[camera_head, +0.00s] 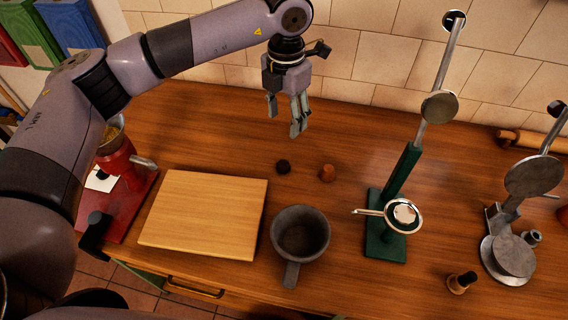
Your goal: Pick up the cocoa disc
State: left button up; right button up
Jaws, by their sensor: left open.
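A small, very dark round piece (283,167), which looks like the cocoa disc, lies on the wooden counter behind the grey cup. A small orange-brown piece (327,172) sits just to its right, apart from it. My left gripper (285,117) hangs above the counter near the tiled wall, fingers pointing down and spread, with nothing between them. In the picture it is above and beyond the dark piece, not touching it. My right gripper is not in view.
A grey handled cup (300,233) and a pale wooden board (205,176) stand in front. A red grinder (118,170) is at left. A tall green-based lever press (386,240) and a grey metal press (513,256) stand at right. Bare counter surrounds the small pieces.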

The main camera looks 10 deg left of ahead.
pick_arm(q)
jog(key=p, duration=0.3)
send_over(284, 166)
jog(key=f, duration=1)
jog(key=shift+d+f, duration=0.2)
jog(key=f+p, duration=0.1)
jog(key=f, duration=0.1)
jog(key=f+p, duration=0.1)
jog(key=f, duration=0.1)
jog(key=shift+a+f+p, duration=0.2)
jog(key=shift+f+p, duration=0.2)
jog(key=shift+f, duration=0.3)
jog(key=shift+c, duration=0.2)
jog(key=c, duration=1.1)
